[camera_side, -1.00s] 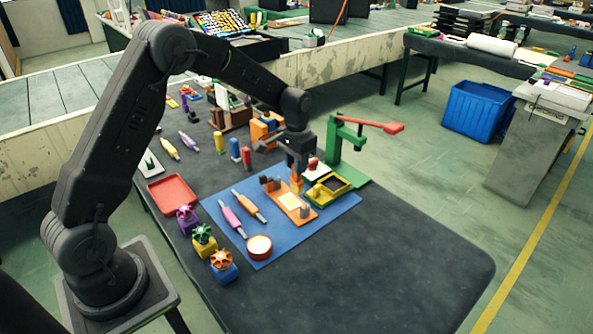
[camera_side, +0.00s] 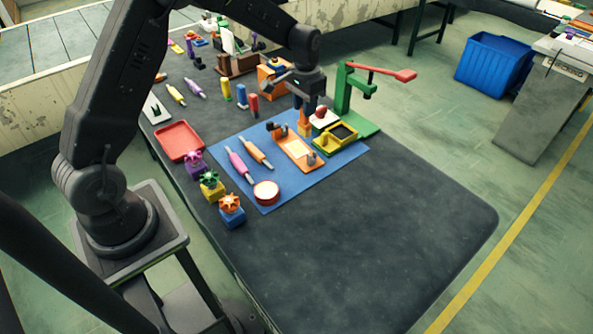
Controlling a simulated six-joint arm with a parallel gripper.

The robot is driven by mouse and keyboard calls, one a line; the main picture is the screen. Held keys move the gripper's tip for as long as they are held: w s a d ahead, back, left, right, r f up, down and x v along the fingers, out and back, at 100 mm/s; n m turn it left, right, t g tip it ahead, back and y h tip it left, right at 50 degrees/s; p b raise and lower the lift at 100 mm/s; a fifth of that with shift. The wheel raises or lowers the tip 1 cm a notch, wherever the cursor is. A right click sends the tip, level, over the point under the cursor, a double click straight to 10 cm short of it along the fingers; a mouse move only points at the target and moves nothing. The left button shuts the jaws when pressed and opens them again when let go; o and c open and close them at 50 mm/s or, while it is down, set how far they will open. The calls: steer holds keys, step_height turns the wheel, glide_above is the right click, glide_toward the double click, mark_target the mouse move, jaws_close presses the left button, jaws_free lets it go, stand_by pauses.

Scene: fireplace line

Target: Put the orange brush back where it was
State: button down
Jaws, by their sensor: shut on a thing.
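My gripper (camera_side: 304,110) points down over the far right part of the blue mat (camera_side: 300,195). It is shut on an orange upright piece, which appears to be the orange brush (camera_side: 304,125). The brush's lower end is close to the mat, between an orange board (camera_side: 297,152) and a yellow tray (camera_side: 333,139) with a dark inside. I cannot tell if the brush touches the mat. The jaws hide its top.
A green press with a red lever (camera_side: 385,73) stands just right of my gripper. Pink (camera_side: 239,164) and orange (camera_side: 256,152) tools and a round red-rimmed dish (camera_side: 266,193) lie on the mat. A red tray (camera_side: 180,141) is left. The table's front right is clear.

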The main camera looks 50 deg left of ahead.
steer(key=s+d, duration=0.7)
steer(key=s, duration=0.2)
steer(key=shift+d+f, duration=0.15)
steer(key=shift+d, duration=0.15)
step_height(320, 180, down, 8)
steer(key=shift+r, duration=0.25)
steer(key=shift+f, duration=0.65)
stand_by(0.6)
steer(key=c, duration=1.2)
jaws_free()
